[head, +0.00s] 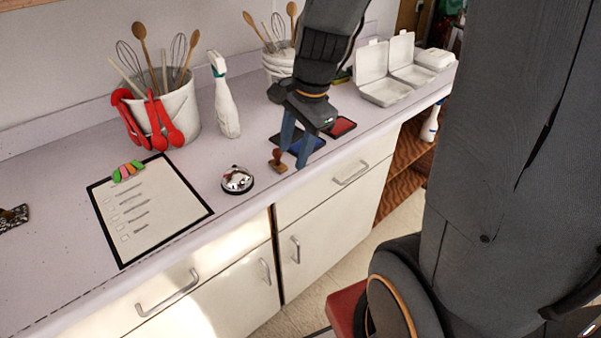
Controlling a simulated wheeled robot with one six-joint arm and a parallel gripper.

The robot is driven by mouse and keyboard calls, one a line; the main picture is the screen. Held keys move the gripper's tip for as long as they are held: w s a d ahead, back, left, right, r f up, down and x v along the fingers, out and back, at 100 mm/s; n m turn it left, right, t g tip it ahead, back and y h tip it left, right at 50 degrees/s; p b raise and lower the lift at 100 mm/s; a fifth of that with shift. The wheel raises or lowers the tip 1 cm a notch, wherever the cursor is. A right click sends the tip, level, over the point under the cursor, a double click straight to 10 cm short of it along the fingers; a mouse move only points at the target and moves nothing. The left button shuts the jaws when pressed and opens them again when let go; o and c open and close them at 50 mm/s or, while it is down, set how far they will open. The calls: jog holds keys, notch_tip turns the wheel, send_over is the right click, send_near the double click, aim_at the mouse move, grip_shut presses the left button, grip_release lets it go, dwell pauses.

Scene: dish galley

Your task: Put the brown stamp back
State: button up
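The brown stamp (278,161) stands near the front edge of the counter, in front of a blue ink pad (310,146). My gripper (293,158) reaches down over the counter with its two blue-grey fingers apart. The nearer finger's tip is to the right of the stamp, and the other finger's tip is just behind and above it. I see no clear contact between the fingers and the stamp. Part of the blue pad is hidden behind the fingers. A red ink pad (342,127) lies further right.
A chrome bell (237,180) stands left of the stamp, with a clipboard sheet (150,212) beyond it. A spray bottle (226,105) and utensil buckets (178,112) stand behind. Open white boxes (385,90) are at the right. The counter's front edge is close to the stamp.

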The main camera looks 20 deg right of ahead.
jog(key=s+f+n, duration=0.1)
jog(key=s+n, duration=0.2)
jog(key=n, duration=0.4)
jog(key=s+a+f+n+h, duration=0.1)
jog(key=s+n, duration=0.3)
jog(key=n, duration=0.4)
jog(key=shift+f+h, duration=0.3)
jog(key=shift+f, duration=0.1)
jog(key=shift+f, duration=0.1)
jog(key=shift+f+g+b, duration=0.3)
jog(key=shift+f+b, duration=0.4)
